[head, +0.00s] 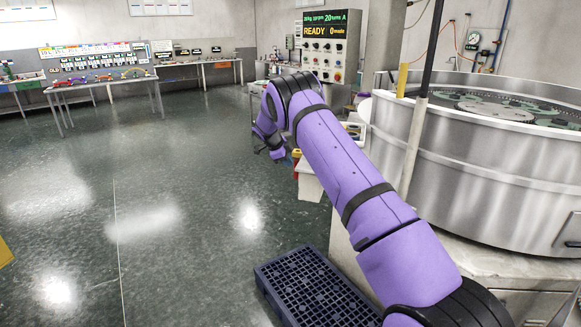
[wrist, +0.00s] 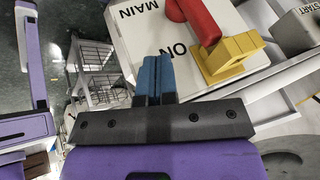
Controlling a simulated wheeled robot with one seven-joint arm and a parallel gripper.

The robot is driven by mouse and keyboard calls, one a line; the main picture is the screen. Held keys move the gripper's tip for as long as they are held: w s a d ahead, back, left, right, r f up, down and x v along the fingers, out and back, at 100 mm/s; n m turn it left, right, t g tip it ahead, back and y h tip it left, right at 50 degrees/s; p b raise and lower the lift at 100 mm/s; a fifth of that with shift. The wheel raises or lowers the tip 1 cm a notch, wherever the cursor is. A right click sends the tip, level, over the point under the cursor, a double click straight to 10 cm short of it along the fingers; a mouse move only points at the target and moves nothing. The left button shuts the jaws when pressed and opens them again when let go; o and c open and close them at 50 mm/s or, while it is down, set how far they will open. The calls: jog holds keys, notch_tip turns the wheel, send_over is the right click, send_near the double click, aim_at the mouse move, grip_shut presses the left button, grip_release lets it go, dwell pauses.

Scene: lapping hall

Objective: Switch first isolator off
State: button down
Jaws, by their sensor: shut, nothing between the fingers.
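The isolator is a white box (wrist: 150,50) in the wrist view, lettered MAIN and ON, which appear turned in the picture. A red lever (wrist: 197,18) lies across its face, and its lower end meets a yellow block (wrist: 230,58). The upper end of the lever is cut off by the picture edge. My gripper (wrist: 152,70) is shut and empty, with its blue fingertips in front of the box, left of the lever and yellow block. I cannot tell whether the fingertips touch the box. In the head view my arm's far end is small and partly hidden.
A grey box lettered START (wrist: 297,28) stands at the right in the wrist view. A wire-shelved trolley (wrist: 95,75) is at the left. In the head view are a large steel machine (head: 480,170), a blue pallet (head: 310,290) and open floor at left.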

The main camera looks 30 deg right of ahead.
jog(key=v, duration=0.6)
jog(key=shift+a, duration=0.25)
jog(key=shift+s+r, duration=0.1)
jog(key=shift+r, duration=0.05)
